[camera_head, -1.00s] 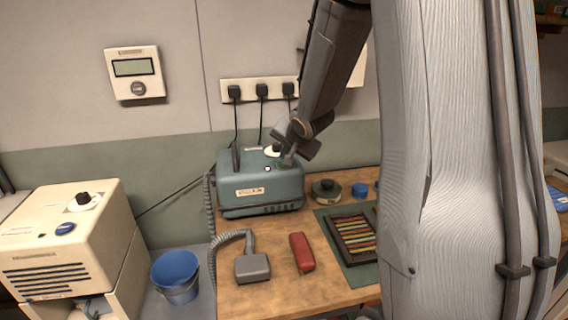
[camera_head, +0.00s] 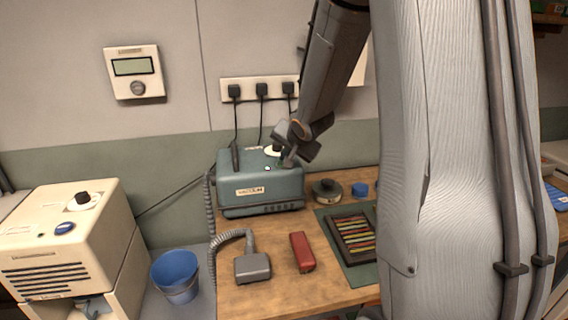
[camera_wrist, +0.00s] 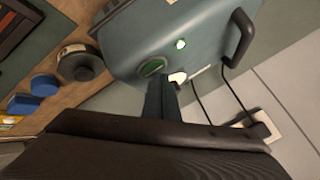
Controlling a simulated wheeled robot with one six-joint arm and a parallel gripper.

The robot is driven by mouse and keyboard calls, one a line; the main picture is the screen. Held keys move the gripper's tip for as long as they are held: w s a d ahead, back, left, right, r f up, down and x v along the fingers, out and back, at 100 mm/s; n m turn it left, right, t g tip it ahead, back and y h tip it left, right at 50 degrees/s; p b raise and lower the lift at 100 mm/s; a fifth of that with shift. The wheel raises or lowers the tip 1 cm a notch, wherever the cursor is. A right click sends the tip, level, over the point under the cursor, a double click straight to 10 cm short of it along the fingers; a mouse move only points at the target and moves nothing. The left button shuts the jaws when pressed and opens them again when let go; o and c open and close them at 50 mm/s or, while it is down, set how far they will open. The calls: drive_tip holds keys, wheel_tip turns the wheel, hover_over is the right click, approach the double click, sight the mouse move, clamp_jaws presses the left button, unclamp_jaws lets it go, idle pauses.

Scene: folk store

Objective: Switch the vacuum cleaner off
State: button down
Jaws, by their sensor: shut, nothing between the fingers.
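The vacuum cleaner (camera_head: 262,184) is a teal box with a dark handle and a grey hose, at the back of the wooden bench. In the wrist view its top (camera_wrist: 137,32) shows a green round button (camera_wrist: 153,67), a small bright green-white light (camera_wrist: 181,44) and part of a white disc (camera_wrist: 177,77). My gripper (camera_head: 288,161) is over the right part of the top. Its fingers (camera_wrist: 160,84) are shut and empty, close beside the green button. I cannot tell whether they touch the top. They partly hide the white disc.
On the bench lie a grey hose nozzle (camera_head: 253,267), a red object (camera_head: 302,252), a dark round tin (camera_head: 326,189) and a tray of coloured sticks (camera_head: 341,239). A socket strip (camera_head: 247,88) is on the wall behind. A cream machine (camera_head: 40,240) and blue bucket (camera_head: 176,275) stand left.

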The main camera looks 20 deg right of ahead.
drive_tip(key=shift+r, duration=0.1)
idle(0.4)
drive_tip(key=shift+r+p, duration=0.3)
drive_tip(key=shift+p, duration=0.45)
wheel_tip(320, 180, up, 6)
drive_tip(key=p, duration=0.7)
idle(0.3)
